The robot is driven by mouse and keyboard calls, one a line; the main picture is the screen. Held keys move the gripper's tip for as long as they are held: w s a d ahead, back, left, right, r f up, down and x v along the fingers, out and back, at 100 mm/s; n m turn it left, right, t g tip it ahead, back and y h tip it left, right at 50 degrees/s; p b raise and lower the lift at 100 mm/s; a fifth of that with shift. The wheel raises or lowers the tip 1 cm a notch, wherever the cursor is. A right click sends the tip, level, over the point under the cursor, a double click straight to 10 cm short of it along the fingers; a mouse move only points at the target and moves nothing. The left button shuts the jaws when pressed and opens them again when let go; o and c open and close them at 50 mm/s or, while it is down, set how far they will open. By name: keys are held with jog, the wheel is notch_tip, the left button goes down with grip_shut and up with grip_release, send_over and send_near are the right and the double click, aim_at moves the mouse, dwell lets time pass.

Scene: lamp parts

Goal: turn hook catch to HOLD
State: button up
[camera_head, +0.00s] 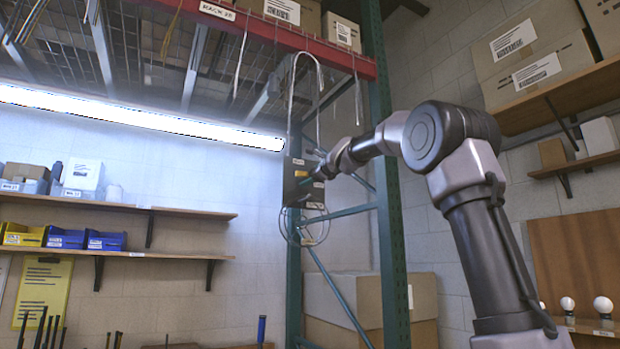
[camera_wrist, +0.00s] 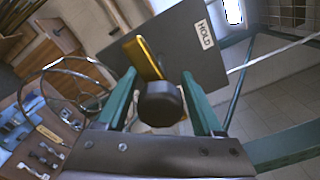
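The hook catch is a dark plate (camera_wrist: 188,52) with a yellow lever (camera_wrist: 146,58) and a black round knob (camera_wrist: 160,104). In the head view, the plate (camera_head: 290,184) hangs below the rack beam on a pale hook (camera_head: 291,100). A white HOLD label (camera_wrist: 205,34) is on the plate, right of the lever. The lever's yellow end points up and slightly left, away from the label. My gripper (camera_wrist: 158,76) is open, with its green fingers on either side of the lever and knob. Gaps seem to show; contact is unclear. In the head view, my gripper (camera_head: 316,177) is small, at the plate.
A lit tube lamp (camera_head: 140,117) runs left of the plate. A green rack post (camera_head: 391,220) stands close to its right, with a green diagonal brace (camera_head: 340,300) below. A wire ring (camera_wrist: 62,88) shows left of the plate. Shelves with bins (camera_head: 65,238) line the left wall.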

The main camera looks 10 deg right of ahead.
grip_shut()
jog(key=shift+n, duration=0.3)
jog(key=n, duration=0.8)
jog(key=shift+n, duration=0.4)
jog(key=n, duration=0.4)
jog(key=shift+n, duration=2.2)
